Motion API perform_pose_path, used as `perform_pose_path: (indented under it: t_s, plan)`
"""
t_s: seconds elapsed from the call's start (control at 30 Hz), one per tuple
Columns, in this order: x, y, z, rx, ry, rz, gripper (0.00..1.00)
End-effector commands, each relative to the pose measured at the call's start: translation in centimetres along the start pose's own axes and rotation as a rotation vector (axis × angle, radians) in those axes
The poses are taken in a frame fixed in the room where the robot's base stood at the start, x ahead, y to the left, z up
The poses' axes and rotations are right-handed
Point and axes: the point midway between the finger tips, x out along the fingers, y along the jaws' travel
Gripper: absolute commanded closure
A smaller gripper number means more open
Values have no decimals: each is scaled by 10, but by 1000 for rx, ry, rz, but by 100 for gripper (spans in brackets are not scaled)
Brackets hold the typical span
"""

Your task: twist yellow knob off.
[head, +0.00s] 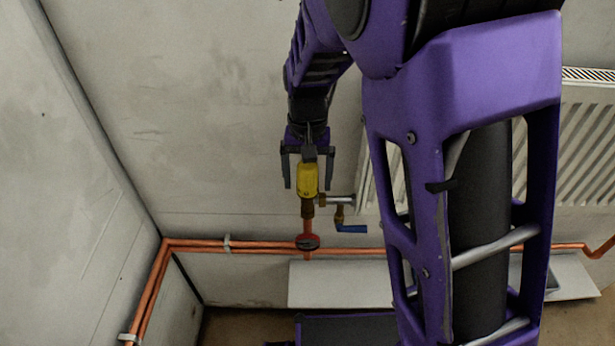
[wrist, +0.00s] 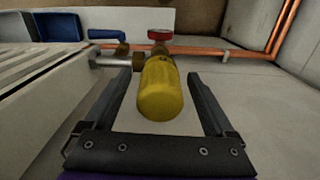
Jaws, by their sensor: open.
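The yellow knob (head: 307,180) is a rounded cylinder on a brass valve (head: 308,207) beside the radiator. It also shows in the wrist view (wrist: 160,88), between my two fingers. My gripper (head: 307,186) is above the knob and pointing down, with one finger on each side of it. In the wrist view my gripper (wrist: 160,85) is open, with a gap visible between the knob and each finger. The fingers do not appear to touch the knob.
A white radiator (head: 585,145) stands to the right. A blue lever (head: 351,229) and a red round handle (head: 307,241) sit below the valve. Copper pipes (head: 200,245) run along the wall. A white ledge (head: 335,283) lies under them. The wall left of the valve is clear.

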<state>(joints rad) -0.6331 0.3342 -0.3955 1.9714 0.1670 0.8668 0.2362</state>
Motion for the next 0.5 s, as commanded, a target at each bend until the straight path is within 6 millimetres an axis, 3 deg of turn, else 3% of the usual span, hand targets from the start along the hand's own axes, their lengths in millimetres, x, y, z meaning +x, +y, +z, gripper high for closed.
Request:
perform_pose_path:
  t_s: [0.07,0.5]
  plan:
    - [0,0,0,0,0,0,16]
    - [0,0,0,0,0,0,95]
